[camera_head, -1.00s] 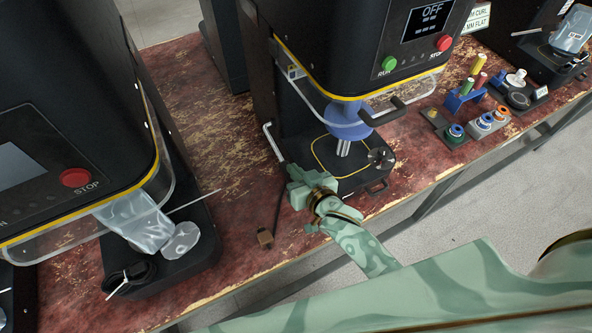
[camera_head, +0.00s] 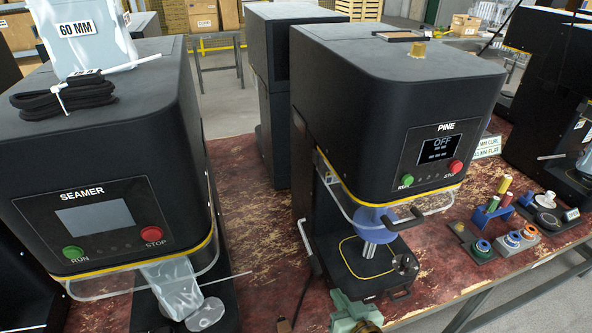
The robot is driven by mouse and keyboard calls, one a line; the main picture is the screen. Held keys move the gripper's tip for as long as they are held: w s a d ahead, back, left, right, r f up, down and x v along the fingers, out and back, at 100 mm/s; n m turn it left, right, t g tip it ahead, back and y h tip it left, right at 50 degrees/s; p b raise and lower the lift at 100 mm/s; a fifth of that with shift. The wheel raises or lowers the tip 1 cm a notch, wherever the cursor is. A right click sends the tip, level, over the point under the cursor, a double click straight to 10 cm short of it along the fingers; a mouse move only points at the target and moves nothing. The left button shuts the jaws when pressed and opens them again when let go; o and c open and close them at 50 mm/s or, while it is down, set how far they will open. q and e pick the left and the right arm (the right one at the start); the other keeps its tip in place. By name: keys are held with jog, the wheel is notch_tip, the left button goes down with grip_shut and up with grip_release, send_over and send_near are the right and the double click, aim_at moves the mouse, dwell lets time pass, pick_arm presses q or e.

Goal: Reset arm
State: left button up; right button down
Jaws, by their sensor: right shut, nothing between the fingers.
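My right gripper (camera_head: 345,303) shows at the bottom edge, pale green, in front of the PINE seamer's base. It is shut and empty; most of its arm is cut off below the picture. The PINE seamer (camera_head: 390,110) is a black machine with a screen reading OFF, a green RUN button (camera_head: 406,181) and a red STOP button (camera_head: 454,167). A blue chuck (camera_head: 376,218) hangs over its black base (camera_head: 358,262). A bent rod lever (camera_head: 308,246) stands at its left side, left of and above my gripper. My left gripper is not in view.
Another seamer (camera_head: 110,190) stands at left, with a pouch (camera_head: 174,285) at its front and a black cord bundle (camera_head: 62,98) on top. Coloured rolls (camera_head: 482,247) and pegs (camera_head: 492,207) sit at right. The worn red bench (camera_head: 240,180) is bare between the machines.

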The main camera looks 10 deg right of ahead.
jog(key=s+d+r+n+g+h, duration=0.35)
jog(key=s+d+r, duration=0.25)
jog(key=s+d, duration=0.25)
jog(key=s+d+r+n+g+h, duration=0.3)
jog(key=s+d+r+g+h, duration=0.25)
jog(key=s, duration=0.45)
jog(key=s+a+f+g+y, duration=0.1)
jog(key=s+a+f+y, duration=0.1)
jog(key=f, duration=1.1)
jog(key=s+a+f+y, duration=0.2)
jog(key=f, duration=1.1)
jog(key=s+f+m+g+y, duration=0.1)
jog(key=s+f+m+g, duration=0.2)
jog(key=s+f, duration=1.2)
jog(key=s, duration=0.4)
jog(key=shift+s+d+f+y, duration=0.15)
jog(key=shift+s+f+y, duration=0.1)
jog(key=shift+y, duration=0.05)
